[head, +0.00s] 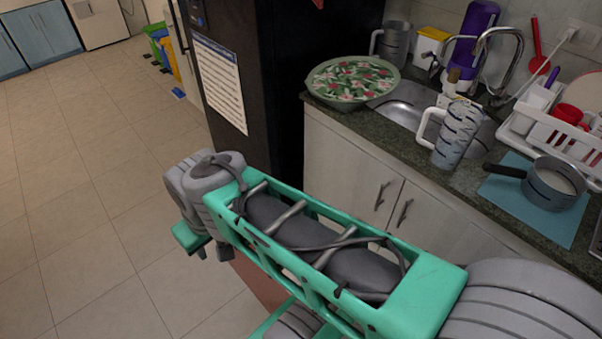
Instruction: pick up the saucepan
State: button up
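The saucepan (556,186) is grey with dark bands and a dark handle pointing left. It stands upright on a blue mat (527,213) on the dark countertop at the right, near the counter's front edge. Its inside looks pale. My green and grey arm fills the lower middle of the view, in front of the cabinets and apart from the saucepan. My gripper is out of the picture, so its place and opening are hidden.
A white dish rack (548,132) with red cups stands behind the saucepan. A tall grey mug (457,132) stands by the sink (409,104), left of the saucepan. A patterned bowl (351,82) sits farther left. The tiled floor (85,165) is clear at left.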

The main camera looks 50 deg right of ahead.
aim_at(552, 183)
jog(key=z, duration=3.35)
